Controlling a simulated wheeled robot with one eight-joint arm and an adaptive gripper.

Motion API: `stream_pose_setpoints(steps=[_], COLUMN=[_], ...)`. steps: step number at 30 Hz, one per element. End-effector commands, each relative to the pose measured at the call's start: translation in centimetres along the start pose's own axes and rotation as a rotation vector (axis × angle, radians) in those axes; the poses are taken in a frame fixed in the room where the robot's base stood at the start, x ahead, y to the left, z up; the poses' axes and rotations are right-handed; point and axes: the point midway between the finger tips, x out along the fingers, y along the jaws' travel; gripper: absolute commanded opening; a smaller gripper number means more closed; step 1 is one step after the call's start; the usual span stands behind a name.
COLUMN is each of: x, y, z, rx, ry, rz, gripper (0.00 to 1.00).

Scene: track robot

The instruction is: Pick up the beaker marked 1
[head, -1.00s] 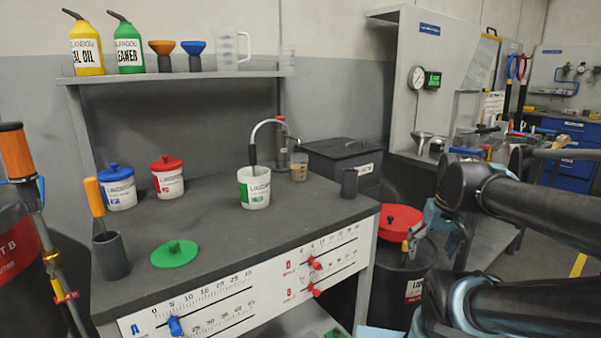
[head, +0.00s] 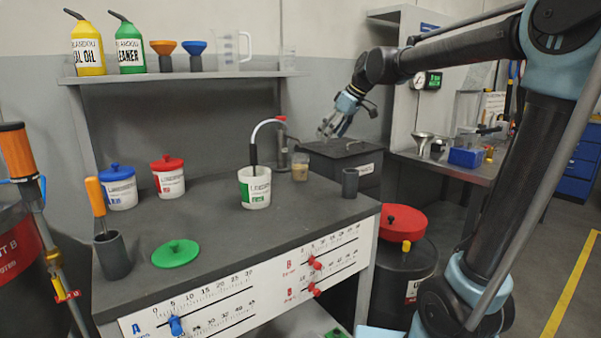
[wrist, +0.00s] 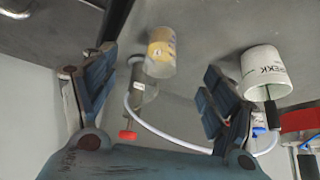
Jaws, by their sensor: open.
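A small clear beaker with brownish contents (head: 300,168) stands at the back right of the bench, next to the pump stand. In the wrist view this beaker (wrist: 161,52) shows between my fingers, looking yellowish. I cannot read a 1 on it. My gripper (head: 330,130) is open and empty, above and to the right of the beaker, near the black box. Its spread fingers also show in the wrist view (wrist: 160,68). A clear jug (head: 230,48) and a faint clear beaker (head: 288,58) stand on the shelf.
A white tub with a green label (head: 254,188) holds the curved hose's end. The pump stand (head: 281,148) is close beside the beaker. A black box (head: 345,166) stands behind right, and a dark cup (head: 350,183) in front.

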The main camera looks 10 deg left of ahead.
Motion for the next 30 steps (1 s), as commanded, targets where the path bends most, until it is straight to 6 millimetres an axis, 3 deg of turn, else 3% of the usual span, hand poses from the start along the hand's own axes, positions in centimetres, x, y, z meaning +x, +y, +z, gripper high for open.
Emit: stream_pose_setpoints(steps=[3,6,11,24,30], x=[0.6,1.0,2.9,10.6,12.6], y=[-0.1,-0.2,-0.3,-0.4,-0.5], z=[-2.5,-3.4,-3.7,-3.8,-3.8], rx=[-0.047,-0.064,-0.070,-0.068,-0.067], ry=[0.018,0.025,0.027,0.026,0.026], rz=[-0.018,-0.023,-0.026,-0.024,-0.024], gripper=[0.78,0.78,0.78,0.78,0.78])
